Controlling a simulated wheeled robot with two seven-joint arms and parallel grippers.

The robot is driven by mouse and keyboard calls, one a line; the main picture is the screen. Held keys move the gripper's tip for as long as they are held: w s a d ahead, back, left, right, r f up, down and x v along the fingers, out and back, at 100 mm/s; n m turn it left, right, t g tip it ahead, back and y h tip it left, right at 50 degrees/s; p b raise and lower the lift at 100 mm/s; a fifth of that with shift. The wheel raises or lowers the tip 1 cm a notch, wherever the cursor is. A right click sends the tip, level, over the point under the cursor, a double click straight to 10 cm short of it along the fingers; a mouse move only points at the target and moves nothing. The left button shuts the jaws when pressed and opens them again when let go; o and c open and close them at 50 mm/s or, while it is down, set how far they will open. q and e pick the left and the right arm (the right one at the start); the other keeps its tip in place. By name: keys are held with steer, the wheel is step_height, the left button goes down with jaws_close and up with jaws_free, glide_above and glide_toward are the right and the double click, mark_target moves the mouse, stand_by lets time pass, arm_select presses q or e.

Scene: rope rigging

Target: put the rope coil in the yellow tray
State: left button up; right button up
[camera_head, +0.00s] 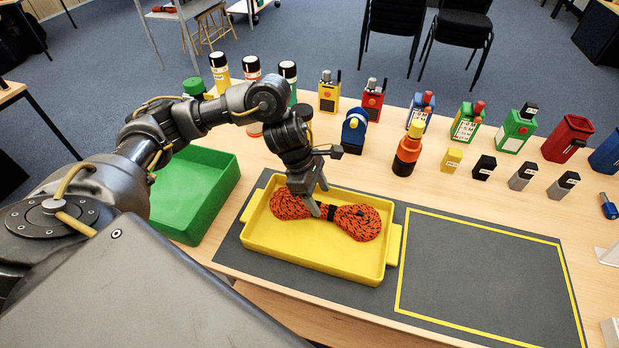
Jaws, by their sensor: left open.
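The rope coil (358,221) is orange with dark flecks and has a dark band around its middle. It lies inside the yellow tray (312,262), which sits on a dark grey mat. My left gripper (320,205) is open and points down over the left half of the coil. Its fingertips are at or just above the rope; I cannot tell whether they touch it. The gripper hides a small part of the coil and the tray's back wall. My right gripper is not in view.
A green tray (190,195) stands left of the yellow one, partly behind my left arm. A yellow-outlined empty area (485,275) lies to the right on the mat. Several bottles, radios and coloured blocks line the back, including an orange-and-black bottle (408,150).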

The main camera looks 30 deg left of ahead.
arm_select(q)
steer(key=v, duration=0.7)
stand_by(0.3)
